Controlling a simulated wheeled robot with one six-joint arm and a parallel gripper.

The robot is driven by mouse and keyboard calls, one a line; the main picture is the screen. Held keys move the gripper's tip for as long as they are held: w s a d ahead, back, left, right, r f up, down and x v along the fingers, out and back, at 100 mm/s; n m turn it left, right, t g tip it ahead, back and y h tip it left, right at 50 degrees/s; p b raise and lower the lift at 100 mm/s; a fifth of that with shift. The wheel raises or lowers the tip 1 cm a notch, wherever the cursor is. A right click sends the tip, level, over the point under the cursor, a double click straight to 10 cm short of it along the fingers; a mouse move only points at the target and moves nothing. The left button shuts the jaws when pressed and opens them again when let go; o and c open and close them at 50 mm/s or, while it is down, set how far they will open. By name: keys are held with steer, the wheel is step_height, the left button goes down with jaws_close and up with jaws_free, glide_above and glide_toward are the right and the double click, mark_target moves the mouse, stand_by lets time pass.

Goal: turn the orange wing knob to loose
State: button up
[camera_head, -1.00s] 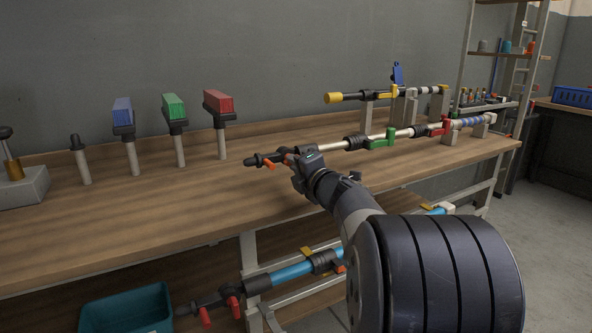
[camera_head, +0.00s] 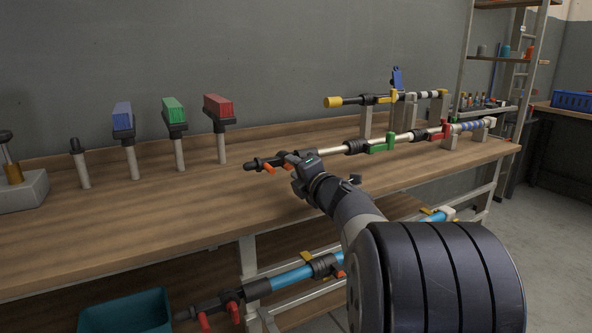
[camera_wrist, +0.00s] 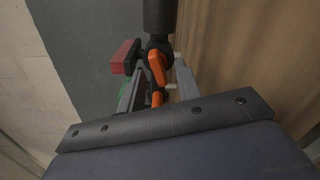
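The orange wing knob (camera_head: 268,168) sits near the black left end of a pale pipe (camera_head: 330,151) above the workbench. A second orange part (camera_head: 288,166) shows beside it, close to my gripper (camera_head: 297,164). In the wrist view one orange wing (camera_wrist: 157,67) stands in front of my gripper (camera_wrist: 157,88), with more orange lower down. Grey fingers show on both sides of the orange, with gaps, so my gripper looks open. I cannot tell whether a finger touches the knob. My wrist hides part of the pipe.
Blue (camera_head: 123,115), green (camera_head: 173,110) and red (camera_head: 218,105) blocks stand on posts behind left. A green clamp (camera_head: 381,145) and a red clamp (camera_head: 438,130) sit farther along the pipe. A blue pipe (camera_head: 292,276) and a teal bin (camera_head: 126,314) are below. The bench front-left is clear.

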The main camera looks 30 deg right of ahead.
steer(key=s+p, duration=0.1)
steer(key=s, duration=1)
steer(key=shift+d+p, duration=0.2)
steer(key=shift+p, duration=0.2)
steer(key=shift+w, duration=0.15)
steer(key=w+b, duration=0.1)
steer(key=w, duration=0.9)
steer(key=shift+a+b, duration=0.2)
steer(key=shift+b, duration=0.2)
steer(key=shift+w, duration=0.35)
steer(key=shift+m, duration=0.3)
